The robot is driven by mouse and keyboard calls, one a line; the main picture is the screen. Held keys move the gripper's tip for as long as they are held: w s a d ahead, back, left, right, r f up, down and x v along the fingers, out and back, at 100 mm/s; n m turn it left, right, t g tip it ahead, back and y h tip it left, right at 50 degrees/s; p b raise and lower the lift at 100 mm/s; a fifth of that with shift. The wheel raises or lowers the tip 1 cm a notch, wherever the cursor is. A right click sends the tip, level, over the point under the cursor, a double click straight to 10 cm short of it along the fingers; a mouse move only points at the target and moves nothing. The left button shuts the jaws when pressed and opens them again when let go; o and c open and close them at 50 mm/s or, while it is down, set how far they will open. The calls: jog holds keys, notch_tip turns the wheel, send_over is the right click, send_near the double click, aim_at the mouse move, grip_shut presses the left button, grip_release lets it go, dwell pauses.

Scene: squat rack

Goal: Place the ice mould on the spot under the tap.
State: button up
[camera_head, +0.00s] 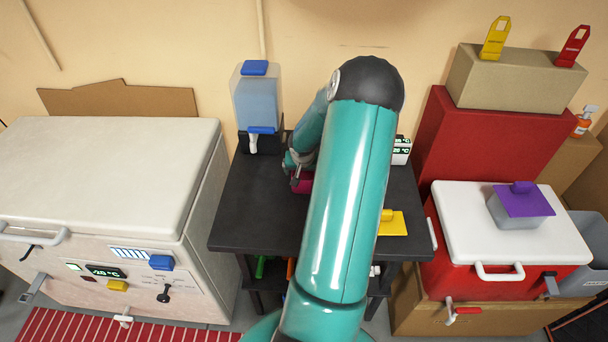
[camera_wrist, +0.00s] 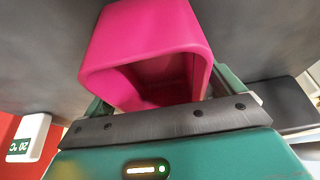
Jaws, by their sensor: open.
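The pink hollow block (camera_wrist: 145,35), which I take as the ice mould, fills the upper middle of the wrist view, its opening facing the camera. In the head view only a magenta sliver of the ice mould (camera_head: 305,183) shows on the black table, mostly behind my arm. My gripper (camera_head: 297,178) is at the mould. In the wrist view my gripper (camera_wrist: 165,95) has its fingers open on either side of it; contact is unclear. The clear water dispenser (camera_head: 257,97) stands at the table's back left, with a blue tap (camera_head: 262,130) and white spout (camera_head: 253,144).
The black table (camera_head: 245,210) is bare left of my gripper, below the spout. A white temperature display (camera_head: 401,150) and a yellow item (camera_head: 393,224) lie right. A white chest (camera_head: 100,175) stands left; a red cooler (camera_head: 500,260) stands right.

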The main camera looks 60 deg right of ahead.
aim_at(304, 178)
jog(key=c, duration=1.2)
jog(key=shift+r, duration=0.2)
notch_tip(304, 178, up, 4)
jog(key=shift+f, duration=0.1)
jog(key=s+a+r, duration=0.7)
jog(key=a+r, duration=0.2)
jog(key=a, duration=0.2)
jog(key=shift+s+a+r, duration=0.15)
jog(key=shift+s+a, duration=0.1)
jog(key=shift+a, duration=0.15)
jog(key=shift+a, duration=0.1)
